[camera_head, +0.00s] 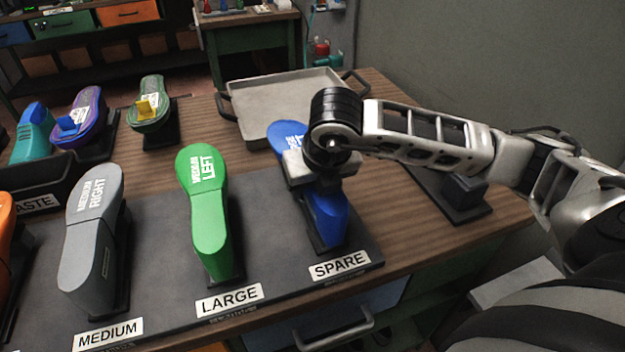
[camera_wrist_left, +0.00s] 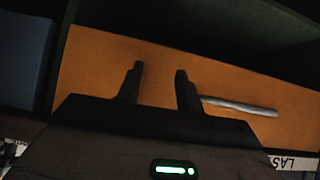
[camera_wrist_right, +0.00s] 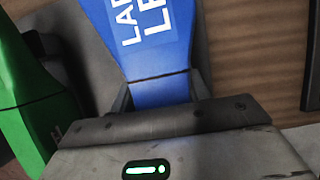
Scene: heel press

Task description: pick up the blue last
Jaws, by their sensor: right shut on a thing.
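The blue last (camera_head: 328,217) stands on the dark mat above the SPARE label in the head view. Its lettered toe part fills the top of the right wrist view (camera_wrist_right: 155,40). My right gripper (camera_head: 318,172) is over the middle of the last, shut on it, and hides that part. I cannot tell whether the last is clear of its stand. My left gripper (camera_wrist_left: 160,80) shows only in the left wrist view. Its two fingers are apart with nothing between them, in front of an orange drawer front.
A green last (camera_head: 208,220) above LARGE stands just left of the blue one, and a grey last (camera_head: 90,235) above MEDIUM further left. An empty grey tray (camera_head: 255,125) lies behind. A dark stand (camera_head: 455,205) is at right. Other lasts stand at back left.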

